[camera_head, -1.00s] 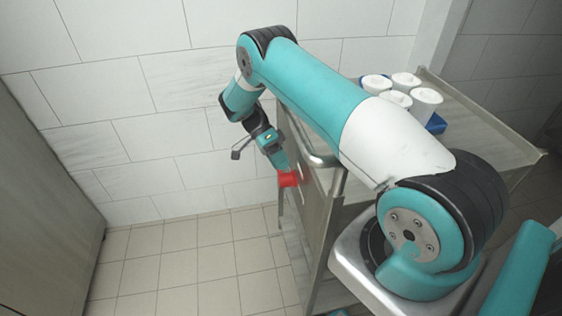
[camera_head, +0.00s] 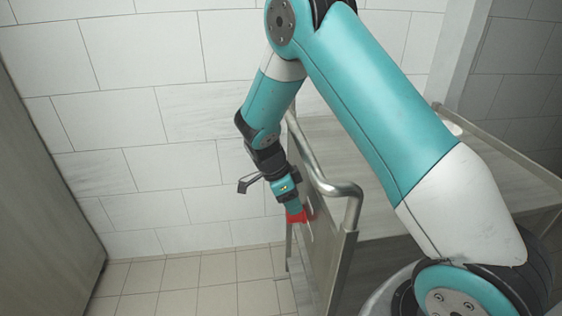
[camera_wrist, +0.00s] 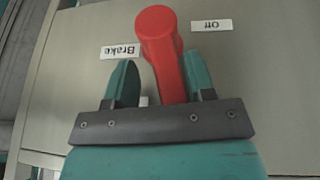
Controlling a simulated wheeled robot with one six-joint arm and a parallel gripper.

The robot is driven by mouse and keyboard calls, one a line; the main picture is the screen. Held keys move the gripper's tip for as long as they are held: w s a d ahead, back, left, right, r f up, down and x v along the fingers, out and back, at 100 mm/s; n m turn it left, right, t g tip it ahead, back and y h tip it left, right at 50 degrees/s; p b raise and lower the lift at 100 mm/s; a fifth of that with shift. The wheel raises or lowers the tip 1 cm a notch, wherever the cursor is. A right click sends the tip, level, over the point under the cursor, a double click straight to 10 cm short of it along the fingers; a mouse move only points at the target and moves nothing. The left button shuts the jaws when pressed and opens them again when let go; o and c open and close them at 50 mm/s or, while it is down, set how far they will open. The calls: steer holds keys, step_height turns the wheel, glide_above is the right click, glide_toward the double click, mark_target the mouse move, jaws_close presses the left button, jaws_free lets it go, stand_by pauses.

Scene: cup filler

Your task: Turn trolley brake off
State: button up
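The red brake lever (camera_wrist: 156,28) is on the trolley's grey end panel (camera_wrist: 265,90). My gripper (camera_wrist: 160,75) is open around the lever, one teal finger on each side. The right finger is close to the lever, and a gap shows at the left finger; contact is unclear. In the head view my gripper (camera_head: 295,207) is at the red lever (camera_head: 301,217), beside the trolley (camera_head: 326,250).
The trolley's metal push bar (camera_head: 340,188) curves just right of my gripper. A white cup (camera_head: 453,128) shows partly behind my arm on the trolley top. A tiled wall (camera_head: 130,120) stands behind, and a grey cabinet (camera_head: 40,200) is at left. The floor (camera_head: 190,285) between is clear.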

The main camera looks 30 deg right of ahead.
steer(key=shift+s+a+f+t+h+b, duration=0.2)
steer(key=shift+s+f+t+h+b, duration=0.1)
steer(key=shift+s+t+b, duration=0.25)
steer(key=w+d+p+v, duration=0.1)
steer(key=p+v, duration=0.1)
steer(key=v, duration=1.7)
steer(key=s+a+r+n+t+y+p, duration=0.1)
steer(key=s+a+r+n+y, duration=0.1)
steer(key=s+a+r+n, duration=0.2)
steer(key=s+a+r+n+t+y+p, duration=0.1)
steer(key=s+a+r+n+y+p, duration=0.1)
steer(key=s+n, duration=0.9)
steer(key=shift+s+a+r+n+y+p, duration=0.25)
steer(key=shift+a+r+n+y, duration=0.65)
steer(key=shift+n, duration=1.8)
steer(key=shift+a+r, duration=0.1)
steer(key=shift+r, duration=0.2)
